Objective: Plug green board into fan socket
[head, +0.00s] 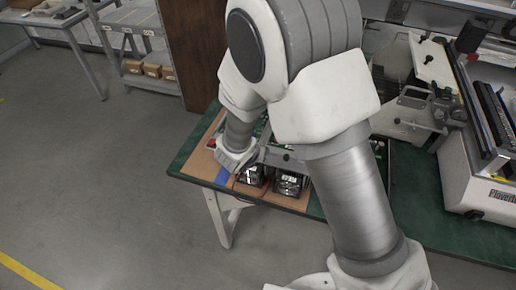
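Two black fan units sit side by side near the front edge of the green table (402,200): the left fan (254,176) and the right fan (291,184). My gripper (284,158) is low over the table, just behind and above the fans, largely hidden by my arm. Its fingertips are not clear, and I cannot tell whether it holds anything. A small patch of green shows between my arm links behind the gripper; I cannot tell whether it is the green board. The fan socket is too small to make out.
A large white machine (478,180) stands on the right, with a clamp fixture (430,105) behind. Open floor lies left.

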